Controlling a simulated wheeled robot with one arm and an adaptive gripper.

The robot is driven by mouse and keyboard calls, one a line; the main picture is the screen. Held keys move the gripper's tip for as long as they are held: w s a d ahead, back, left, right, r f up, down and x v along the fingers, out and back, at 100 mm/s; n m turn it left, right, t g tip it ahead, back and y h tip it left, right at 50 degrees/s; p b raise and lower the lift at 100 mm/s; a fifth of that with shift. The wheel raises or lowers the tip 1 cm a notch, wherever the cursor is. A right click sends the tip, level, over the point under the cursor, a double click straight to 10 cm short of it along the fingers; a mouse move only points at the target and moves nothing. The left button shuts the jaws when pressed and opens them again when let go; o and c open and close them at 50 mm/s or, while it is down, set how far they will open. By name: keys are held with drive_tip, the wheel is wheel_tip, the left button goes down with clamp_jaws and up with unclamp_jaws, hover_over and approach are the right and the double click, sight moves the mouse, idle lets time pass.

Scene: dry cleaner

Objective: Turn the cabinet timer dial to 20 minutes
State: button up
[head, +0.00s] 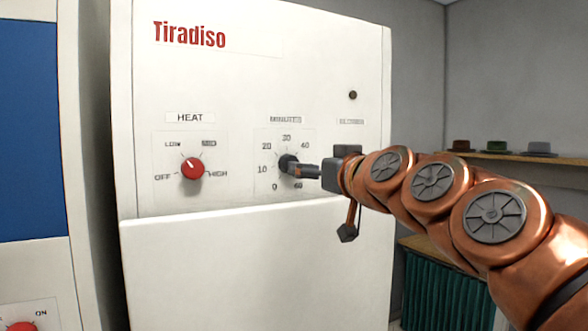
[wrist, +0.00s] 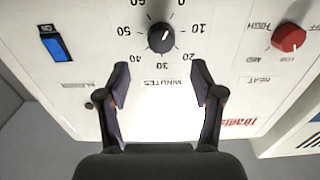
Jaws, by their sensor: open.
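The white Tiradiso cabinet (head: 255,75) faces me. Its dark MINUTES timer dial (head: 285,162) sits in the middle of the panel, inside a ring of numbers, partly covered by my gripper (head: 293,169) in the head view. The wrist view is upside down and shows the whole dial (wrist: 160,38). Its pale pointer mark seems to lean toward the 0 side, though it is small. My gripper (wrist: 161,78) is open and empty, with one finger to each side. In the wrist view the dial lies beyond the fingertips; I cannot tell whether they touch it.
A red HEAT knob (head: 192,168) is left of the timer dial. A blue switch (wrist: 55,43) is on its other side. A small dark round spot (head: 353,95) is above right. A shelf with hats (head: 497,147) stands at the right.

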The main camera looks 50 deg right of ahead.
drive_tip(key=p+x, duration=0.3)
drive_tip(key=x, duration=0.4)
drive_tip(key=shift+w, duration=0.35)
drive_tip(key=shift+f, duration=0.1)
drive_tip(key=c, duration=1.2)
